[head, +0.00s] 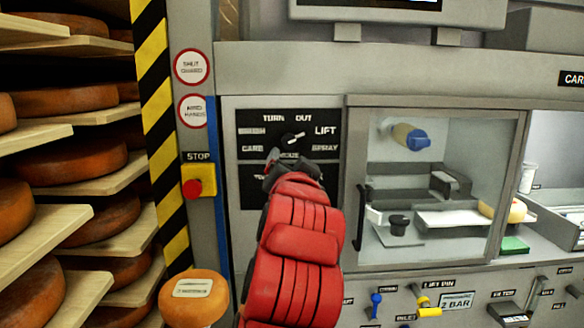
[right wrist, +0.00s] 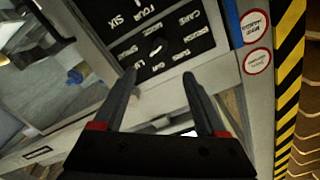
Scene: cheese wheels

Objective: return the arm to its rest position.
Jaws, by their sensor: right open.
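My right arm, with red covers, reaches up from the bottom middle of the head view. Its gripper (head: 282,160) is in front of the black selector panel (head: 256,128), just below the selector knob (head: 293,138). In the right wrist view the two dark fingers of the gripper (right wrist: 160,82) stand apart with nothing between them. The knob (right wrist: 155,50) shows beyond the fingertips, apart from them. The lower part of the panel is partly hidden by my gripper in the head view. My left gripper is not in view.
A rack of cheese wheels (head: 70,98) on boards stands at the left, beside a striped post (head: 158,90). A red stop button (head: 194,188) is left of the panel. A glass-fronted cabinet (head: 515,150) is at the right. A cheese wheel (head: 193,312) is low, left of my arm.

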